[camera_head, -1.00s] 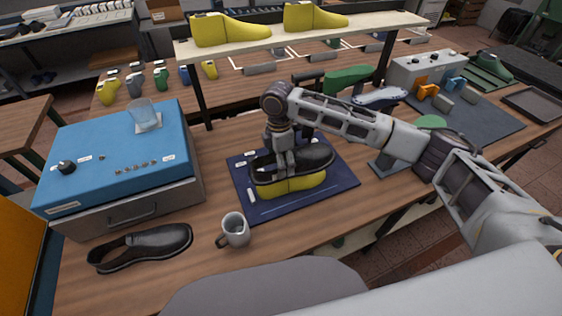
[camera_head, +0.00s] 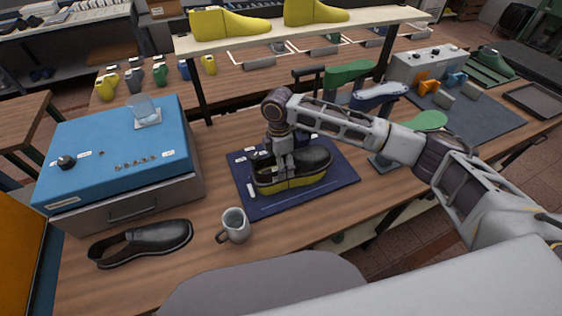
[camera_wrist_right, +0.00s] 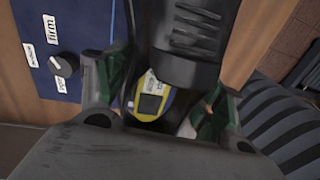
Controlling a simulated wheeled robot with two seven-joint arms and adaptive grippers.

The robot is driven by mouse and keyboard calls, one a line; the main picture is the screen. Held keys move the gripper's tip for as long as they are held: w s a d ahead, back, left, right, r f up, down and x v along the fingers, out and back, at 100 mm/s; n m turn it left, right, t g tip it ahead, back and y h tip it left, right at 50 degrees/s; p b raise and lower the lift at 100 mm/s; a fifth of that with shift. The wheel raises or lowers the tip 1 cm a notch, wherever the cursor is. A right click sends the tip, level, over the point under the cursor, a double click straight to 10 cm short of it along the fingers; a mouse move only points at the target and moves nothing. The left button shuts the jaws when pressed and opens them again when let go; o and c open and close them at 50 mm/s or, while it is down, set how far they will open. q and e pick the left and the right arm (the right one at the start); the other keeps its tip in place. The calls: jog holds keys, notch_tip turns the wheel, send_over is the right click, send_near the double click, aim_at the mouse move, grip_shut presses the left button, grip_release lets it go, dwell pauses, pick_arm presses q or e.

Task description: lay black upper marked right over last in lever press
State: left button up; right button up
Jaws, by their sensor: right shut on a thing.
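The black upper (camera_head: 312,159) sits over the yellow last (camera_head: 292,184), whose lower part shows as a yellow band beneath it. The last rests on the dark blue press plate (camera_head: 335,186); I cannot make out a lever. My right gripper (camera_head: 281,168) is shut on the upper near its left end, with the fingers pointing down. In the right wrist view a yellow-edged piece with a white label (camera_wrist_right: 150,104) shows between the fingers. A second black upper (camera_head: 145,243) lies at the front left. No right marking is readable. My left gripper is out of view.
A grey mug (camera_head: 235,226) stands in front of the press plate. A blue box (camera_head: 110,140) with a drawer stands at left, a clear cup (camera_head: 147,112) on top. A raised shelf (camera_head: 300,32) with yellow lasts spans the back. Bare tabletop lies between the mug and the second upper.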

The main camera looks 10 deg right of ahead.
jog(key=shift+f+b, duration=0.35)
jog(key=shift+f, duration=2.7)
jog(key=shift+f, duration=0.65)
jog(key=o, duration=1.1)
jog(key=shift+o, duration=0.2)
jog(key=shift+r, duration=0.15)
jog(key=shift+w+a+r, duration=0.1)
jog(key=shift+w+r, duration=0.1)
jog(key=shift+r, duration=1.75)
jog(key=shift+w+d+r, duration=0.1)
jog(key=shift+w+r, duration=0.05)
jog(key=shift+r, duration=1.8)
jog(key=shift+w+a+r, duration=0.1)
jog(key=shift+w+r, duration=0.1)
jog(key=shift+r, duration=1.75)
